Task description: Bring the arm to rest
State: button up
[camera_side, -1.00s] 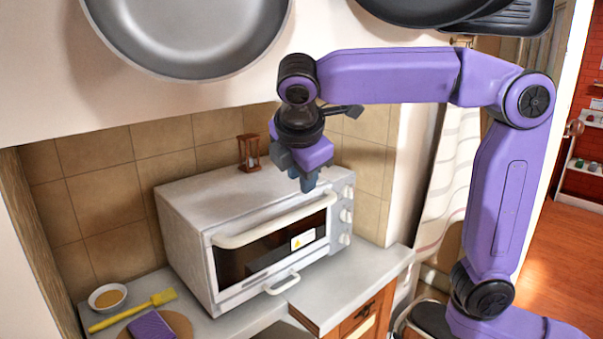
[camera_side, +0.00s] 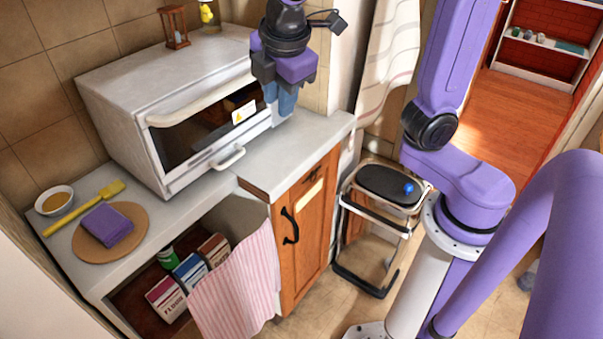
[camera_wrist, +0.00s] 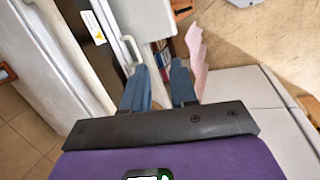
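My gripper (camera_side: 284,100) hangs fingers-down near the right front of the white toaster oven (camera_side: 165,75), above the counter level. In the wrist view its two blue fingers (camera_wrist: 160,66) stand apart with an empty gap between them. The oven has a glass front with a warning sticker and a small white handle (camera_side: 229,158) low on the front. In the side view my gripper hides the oven's right end. My upper arm links are partly out of the side view.
A yellow brush (camera_side: 85,209), a bowl (camera_side: 54,201) and a purple sponge-like block (camera_side: 107,225) on a round board lie on the counter's left. A striped pink cloth (camera_side: 240,285) hangs below, beside a wooden cabinet door (camera_side: 305,230). A step stool (camera_side: 385,185) stands right.

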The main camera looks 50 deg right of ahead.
jog(key=s+d+f+m+g+y, duration=0.1)
jog(key=s+d+f, duration=0.2)
jog(key=s+f, duration=0.2)
jog(key=s+d+f+m+g+y, duration=0.1)
jog(key=s+d+f, duration=0.3)
jog(key=s, duration=0.8)
jog(key=shift+f+m+g, duration=0.5)
jog(key=shift+f+m, duration=0.1)
jog(key=shift+m, duration=0.1)
dwell(0.5)
